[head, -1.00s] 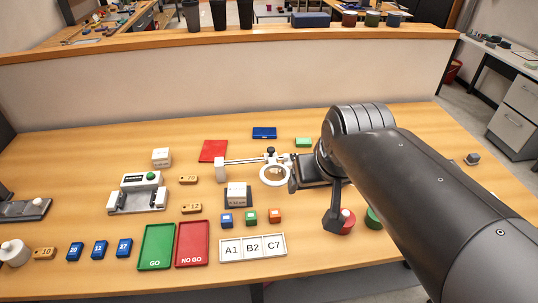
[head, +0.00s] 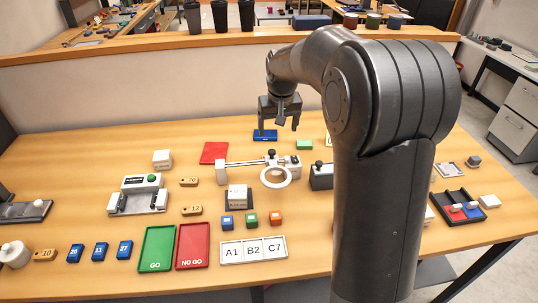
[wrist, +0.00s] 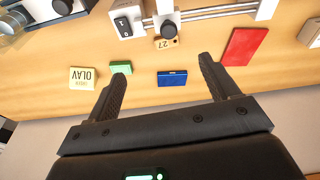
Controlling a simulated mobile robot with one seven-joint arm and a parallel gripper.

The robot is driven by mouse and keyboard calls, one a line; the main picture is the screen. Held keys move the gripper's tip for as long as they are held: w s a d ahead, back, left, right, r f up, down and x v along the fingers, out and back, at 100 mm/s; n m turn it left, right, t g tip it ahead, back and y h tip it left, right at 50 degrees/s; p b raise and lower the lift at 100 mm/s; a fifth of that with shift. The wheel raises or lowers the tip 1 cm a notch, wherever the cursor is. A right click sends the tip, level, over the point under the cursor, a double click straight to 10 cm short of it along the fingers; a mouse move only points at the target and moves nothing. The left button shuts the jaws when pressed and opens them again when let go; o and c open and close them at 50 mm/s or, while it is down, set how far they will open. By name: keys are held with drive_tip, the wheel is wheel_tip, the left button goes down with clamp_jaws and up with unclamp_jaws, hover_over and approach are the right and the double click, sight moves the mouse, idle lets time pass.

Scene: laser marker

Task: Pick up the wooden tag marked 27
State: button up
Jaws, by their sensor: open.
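The wooden tag marked 27 (wrist: 167,42) shows in the wrist view, beside the rail and dark knob of the magnifier stand, partly covered by a knob. I cannot make it out in the head view. My gripper (head: 279,123) is open and empty above the back of the table, near the blue box (head: 265,135). In the wrist view the fingers (wrist: 163,70) are spread, with the blue box (wrist: 172,78) seen between them and the tag beyond. Other wooden tags, one marked 12 (head: 192,210) and one marked 10 (head: 43,255), lie further left.
The magnifier stand (head: 235,164) with its ring lies just in front of the tag's area. A red plate (head: 214,152) and a green block (head: 304,145) lie near. A blue block marked 27 (head: 125,249) sits front left. A low wall (head: 150,95) borders the back.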

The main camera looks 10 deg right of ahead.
drive_tip(key=shift+g, duration=0.3)
drive_tip(key=w+f, duration=0.2)
drive_tip(key=f, duration=0.3)
drive_tip(key=w+a+f, duration=0.1)
drive_tip(key=w+f, duration=0.2)
drive_tip(key=f, duration=0.3)
drive_tip(key=w+f, duration=0.2)
drive_tip(key=f, duration=0.4)
drive_tip(key=shift+w+a+f, duration=0.15)
drive_tip(key=shift+w, duration=0.2)
drive_tip(key=shift+c, duration=0.4)
drive_tip(key=c, duration=1)
